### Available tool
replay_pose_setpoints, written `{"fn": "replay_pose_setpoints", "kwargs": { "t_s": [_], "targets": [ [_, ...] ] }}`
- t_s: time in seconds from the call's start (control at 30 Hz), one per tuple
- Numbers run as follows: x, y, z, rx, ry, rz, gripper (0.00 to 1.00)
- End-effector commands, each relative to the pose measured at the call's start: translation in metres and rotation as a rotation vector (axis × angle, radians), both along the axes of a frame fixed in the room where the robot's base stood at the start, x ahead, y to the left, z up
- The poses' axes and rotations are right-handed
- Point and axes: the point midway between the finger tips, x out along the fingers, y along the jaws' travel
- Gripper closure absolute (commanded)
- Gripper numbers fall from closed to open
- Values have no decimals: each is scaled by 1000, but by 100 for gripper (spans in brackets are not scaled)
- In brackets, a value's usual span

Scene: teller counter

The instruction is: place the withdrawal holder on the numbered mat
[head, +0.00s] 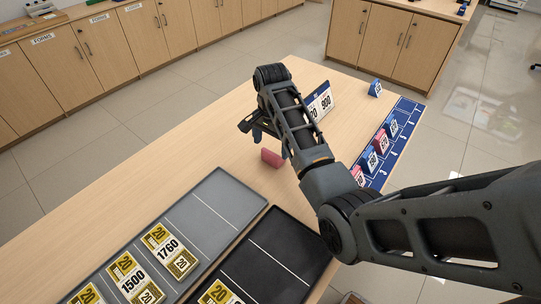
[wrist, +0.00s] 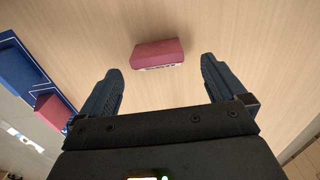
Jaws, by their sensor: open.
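A red holder (head: 271,157), which I take to be the withdrawal holder, stands alone on the wooden counter beneath my arm's end. In the wrist view the same red holder (wrist: 158,54) lies ahead of my gripper (wrist: 160,66), roughly between the lines of its two blue fingers and untouched. My gripper is open and empty; in the head view my gripper (head: 268,140) is partly hidden by the arm. The blue numbered mat (head: 407,108) lies along the right edge, with red and blue numbered holders in a row. My arm covers its near end.
A blue-and-white number sign (head: 320,103) stands behind my arm. A small blue holder (head: 375,88) stands off the mat's far end. Grey tray (head: 215,190) and black tray (head: 290,240) hold yellow numbered cards at the front. The counter's left side is clear.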

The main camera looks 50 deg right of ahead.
Motion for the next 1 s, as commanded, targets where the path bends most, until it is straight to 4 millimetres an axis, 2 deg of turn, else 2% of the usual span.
{"fn": "replay_pose_setpoints", "kwargs": {
  "t_s": [0.3, 0.6, 1.0],
  "targets": [
    [-2, -2, -41, 1, 1, 0, 2],
    [-2, -2, -46, 0, 0, 0, 2],
    [-2, -2, -46, 0, 0, 1, 39]
  ]
}}
